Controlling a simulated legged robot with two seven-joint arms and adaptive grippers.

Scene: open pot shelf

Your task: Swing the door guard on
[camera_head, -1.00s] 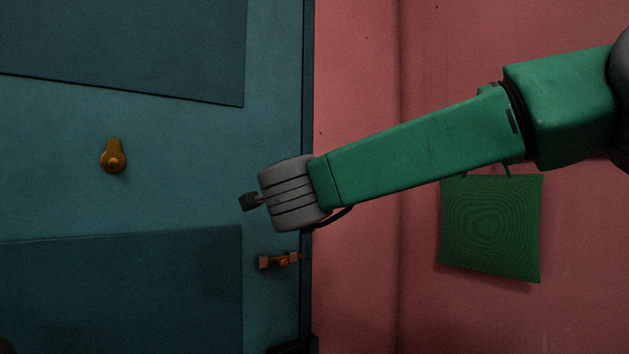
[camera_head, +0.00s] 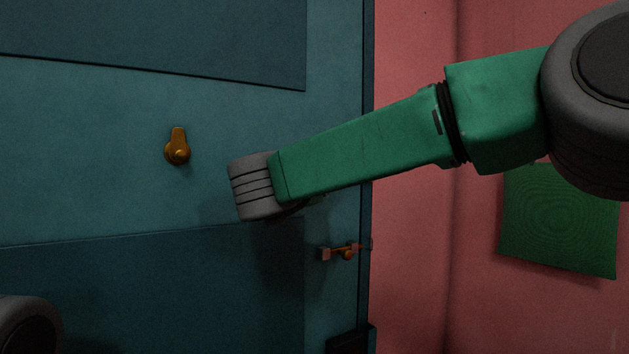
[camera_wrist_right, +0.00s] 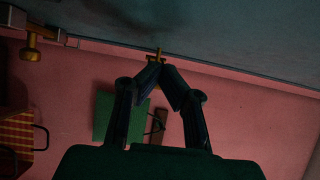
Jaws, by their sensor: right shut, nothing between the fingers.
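A brass fitting with a bar, a round knob and a pale block (camera_head: 345,252) is on the teal door near its right edge. It appears at the upper left of the right wrist view (camera_wrist_right: 30,48). A second small brass piece (camera_wrist_right: 158,54) shows at the door's edge just beyond my right fingertips; my arm seems to hide it in the head view. I cannot tell for sure which is the door guard. My right gripper (camera_wrist_right: 160,76) is shut and empty; I cannot tell whether it touches that piece. In the head view its fingers are hidden. My left gripper is out of view.
A brass turn-piece (camera_head: 177,149) is on the teal door (camera_head: 100,190), left of my right wrist. A red checkered thing (camera_wrist_right: 15,135) is at the left of the wrist view.

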